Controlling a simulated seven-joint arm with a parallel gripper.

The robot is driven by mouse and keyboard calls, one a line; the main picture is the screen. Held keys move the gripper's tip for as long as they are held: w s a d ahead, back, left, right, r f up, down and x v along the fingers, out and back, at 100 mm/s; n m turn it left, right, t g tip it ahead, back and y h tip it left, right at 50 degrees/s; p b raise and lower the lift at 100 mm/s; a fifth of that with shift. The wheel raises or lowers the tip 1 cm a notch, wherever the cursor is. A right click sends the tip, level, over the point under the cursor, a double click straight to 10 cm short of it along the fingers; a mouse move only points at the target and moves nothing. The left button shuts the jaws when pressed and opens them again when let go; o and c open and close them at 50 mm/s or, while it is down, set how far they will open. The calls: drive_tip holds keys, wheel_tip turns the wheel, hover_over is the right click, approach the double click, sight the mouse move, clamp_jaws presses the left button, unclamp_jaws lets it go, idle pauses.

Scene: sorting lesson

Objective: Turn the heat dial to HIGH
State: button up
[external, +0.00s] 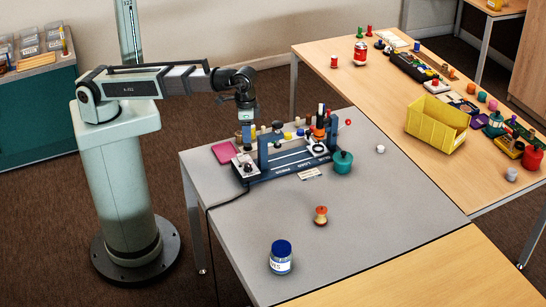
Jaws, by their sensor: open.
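A dark blue press-like device (285,168) with two blue uprights stands on the grey table. A round white-ringed dial (317,146) sits at its right end, and a small dark knob (248,168) sits on a pale plate at its left end. I cannot tell which is the heat dial, nor read any setting. My gripper (247,117) hangs over the device's back left, apart from both, pointing down. It is open and empty, though its fingers are very small here.
Several small pieces stand behind the device. A pink tray (224,152), teal cup (342,162), orange spool (321,215) and blue-lidded jar (281,257) are around it. A yellow bin (437,122) stands on the wooden table.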

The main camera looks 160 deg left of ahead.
sight(248, 165)
wheel_tip(248, 165, down, 13)
drive_tip(key=shift+f, duration=0.15)
idle(0.6)
